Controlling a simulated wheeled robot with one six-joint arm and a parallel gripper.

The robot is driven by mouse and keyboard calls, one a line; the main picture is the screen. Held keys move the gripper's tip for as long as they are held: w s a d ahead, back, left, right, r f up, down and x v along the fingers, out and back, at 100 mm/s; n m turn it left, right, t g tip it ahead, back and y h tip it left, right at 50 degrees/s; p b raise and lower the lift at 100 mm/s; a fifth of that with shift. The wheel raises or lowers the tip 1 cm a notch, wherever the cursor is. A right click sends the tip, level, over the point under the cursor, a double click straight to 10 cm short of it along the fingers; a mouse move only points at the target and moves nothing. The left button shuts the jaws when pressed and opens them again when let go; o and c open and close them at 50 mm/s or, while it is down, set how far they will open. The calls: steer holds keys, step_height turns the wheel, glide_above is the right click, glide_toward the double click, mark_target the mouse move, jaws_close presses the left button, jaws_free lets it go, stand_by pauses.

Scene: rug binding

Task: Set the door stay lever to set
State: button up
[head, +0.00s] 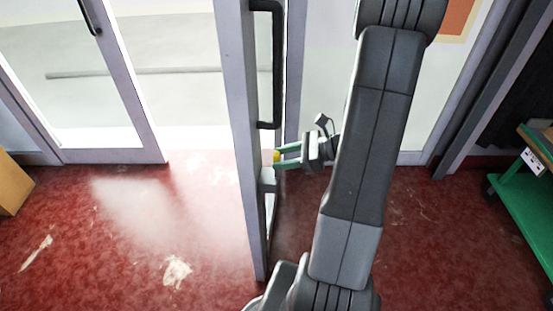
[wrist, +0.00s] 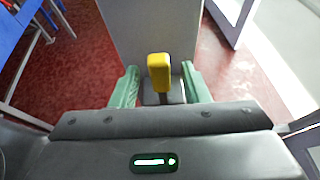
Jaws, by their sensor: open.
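The door stay lever has a yellow handle (wrist: 159,72), which stands between the two green fingers of my gripper (wrist: 161,88) in the wrist view. In the head view the yellow handle (head: 276,156) shows at the fingertips of my gripper (head: 277,159), against the edge of the open door leaf (head: 240,130). The fingers are open, with a gap on each side of the handle. A grey mount (head: 268,180) sits on the door below the handle. The lever's lower part is mostly hidden, and I cannot read any set marking.
A black pull handle (head: 278,65) is on the door leaf above the lever. Another glazed door (head: 108,90) stands at the left. A cardboard box (head: 14,185) is at the far left and a green cart (head: 520,200) at the right. The red floor (head: 130,250) between is mostly clear.

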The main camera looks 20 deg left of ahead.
steer(key=shift+x, duration=1.15)
jaws_close()
